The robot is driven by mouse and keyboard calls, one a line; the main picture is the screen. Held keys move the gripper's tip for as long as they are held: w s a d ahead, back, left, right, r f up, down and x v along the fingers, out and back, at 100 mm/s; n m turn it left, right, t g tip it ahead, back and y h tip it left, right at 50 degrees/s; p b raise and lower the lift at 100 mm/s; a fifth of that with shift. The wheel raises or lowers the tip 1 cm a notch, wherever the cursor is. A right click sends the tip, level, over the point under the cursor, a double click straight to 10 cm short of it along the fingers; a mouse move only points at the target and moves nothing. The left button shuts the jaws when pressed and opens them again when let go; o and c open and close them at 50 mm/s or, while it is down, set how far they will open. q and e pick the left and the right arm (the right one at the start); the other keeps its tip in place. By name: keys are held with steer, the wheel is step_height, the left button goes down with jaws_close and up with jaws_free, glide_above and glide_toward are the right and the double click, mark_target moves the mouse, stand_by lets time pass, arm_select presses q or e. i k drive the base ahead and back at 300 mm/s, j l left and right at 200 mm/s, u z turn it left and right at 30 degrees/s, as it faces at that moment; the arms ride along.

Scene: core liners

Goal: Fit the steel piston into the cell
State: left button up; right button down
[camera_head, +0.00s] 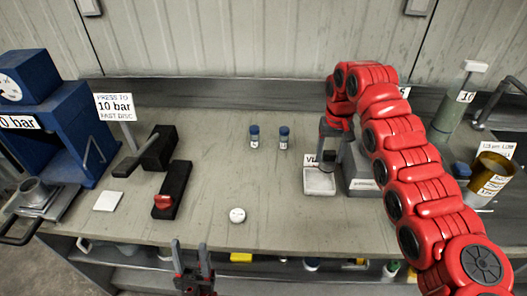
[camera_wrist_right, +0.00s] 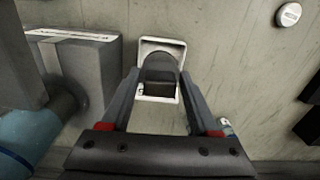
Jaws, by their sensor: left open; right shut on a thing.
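My right gripper (camera_head: 336,132) is over the small white tray (camera_head: 319,182) on the right half of the bench. In the right wrist view its fingers (camera_wrist_right: 160,97) are shut on a dark grey cylindrical piece (camera_wrist_right: 160,66), which looks like the steel piston. The white tray's rim (camera_wrist_right: 162,43) shows around that piece; I cannot tell whether the piece touches the tray. A grey metal cup (camera_head: 34,190), possibly the cell, stands on the blue press's base at the far left. My left gripper (camera_head: 192,262) is open and empty before the bench's front edge.
The blue press (camera_head: 68,130) stands at left. Beside it are a black fixture (camera_head: 158,148), a black block with a red knob (camera_head: 172,190) and a white square (camera_head: 108,201). Two blue-capped vials (camera_head: 254,137) (camera_head: 284,137) and a white disc (camera_head: 237,215) stand mid-bench, with bare room between.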

mark_target(38, 198)
steer(key=l+u, duration=0.1)
steer(key=u, duration=0.9)
steer(key=l+u, duration=0.15)
steer(key=u, duration=0.3)
steer(key=i+u, duration=0.35)
steer(key=i+j, duration=0.15)
steer(key=i, duration=0.45)
